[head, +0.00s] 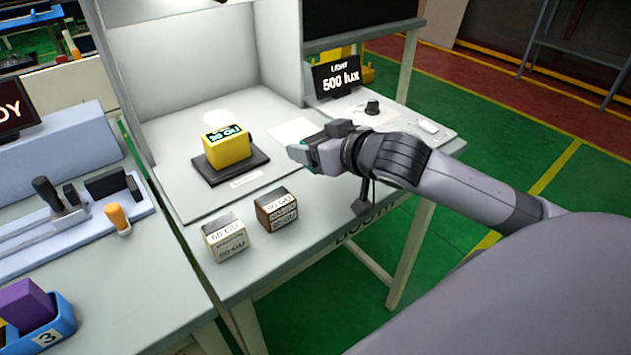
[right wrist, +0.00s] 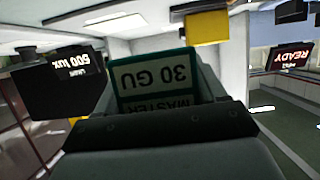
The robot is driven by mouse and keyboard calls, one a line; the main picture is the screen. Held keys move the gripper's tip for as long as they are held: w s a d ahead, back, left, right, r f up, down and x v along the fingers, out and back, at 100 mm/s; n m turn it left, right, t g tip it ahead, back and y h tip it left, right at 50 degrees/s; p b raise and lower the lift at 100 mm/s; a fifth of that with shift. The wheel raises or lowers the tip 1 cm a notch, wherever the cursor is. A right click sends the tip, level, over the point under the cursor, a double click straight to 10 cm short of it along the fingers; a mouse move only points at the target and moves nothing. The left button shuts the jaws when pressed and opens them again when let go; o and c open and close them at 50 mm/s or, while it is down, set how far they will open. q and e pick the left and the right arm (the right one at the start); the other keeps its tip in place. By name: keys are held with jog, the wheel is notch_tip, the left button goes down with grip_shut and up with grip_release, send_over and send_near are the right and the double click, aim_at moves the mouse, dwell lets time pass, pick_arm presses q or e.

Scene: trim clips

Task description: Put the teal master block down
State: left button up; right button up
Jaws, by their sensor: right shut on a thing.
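My right gripper (head: 299,153) is over the right part of the booth table, to the right of the yellow gloss meter. It is shut on the teal master block (right wrist: 153,76), whose label reads "30 GU MASTER" upside down in the right wrist view. In the head view the block is almost wholly hidden by the gripper. Two other master blocks stand near the table's front edge: a cream one marked 60 GU (head: 225,238) and a brown one marked 90 GU (head: 276,210). My left gripper is not in view.
The yellow meter (head: 227,150) sits on a dark pad (head: 204,175) inside the white booth. A light display (head: 338,77) and a black knob (head: 372,107) are at the right. A blue tray (head: 62,325) holds a purple block. Table right of the brown block is clear.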

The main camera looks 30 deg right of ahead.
aim_at(315, 190)
notch_tip(315, 190, down, 8)
jog(key=shift+r, duration=0.25)
jog(key=shift+f, duration=0.15)
jog(key=o, duration=1.1)
jog(key=shift+f, duration=0.1)
